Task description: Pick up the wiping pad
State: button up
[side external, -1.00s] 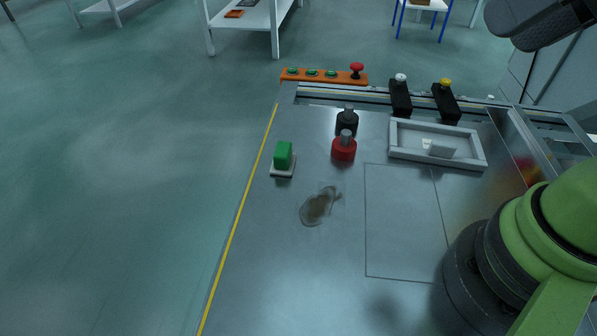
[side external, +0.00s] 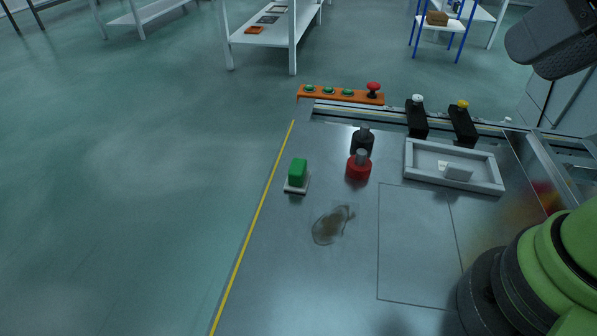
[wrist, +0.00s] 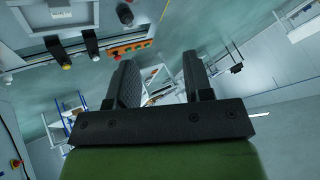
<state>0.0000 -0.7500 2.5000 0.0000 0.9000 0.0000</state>
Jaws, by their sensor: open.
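The wiping pad appears to be the green block (side external: 298,172) on a pale, thin base, upright near the left edge of the metal table in the side view. It stands alone and nothing touches it. A brown translucent smear (side external: 331,226) lies on the table in front of it. My gripper (wrist: 160,68) shows in the wrist view with its two dark fingers apart and nothing between them. The pad is not visible in the wrist view, and the gripper is away from it.
A grey tray (side external: 410,163) holds a small white piece. An orange button strip (side external: 340,95) and two black levers line the back. The front table surface is clear.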

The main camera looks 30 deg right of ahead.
jog(key=shift+o, duration=0.9)
jog(key=m+g+h, duration=0.4)
jog(key=m+h, duration=0.1)
send_over(297, 166)
jog(key=s+a, duration=0.1)
notch_tip(297, 166, down, 24)
jog(key=shift+s+f, duration=0.1)
jog(key=x, duration=0.6)
jog(key=shift+s+a, duration=0.15)
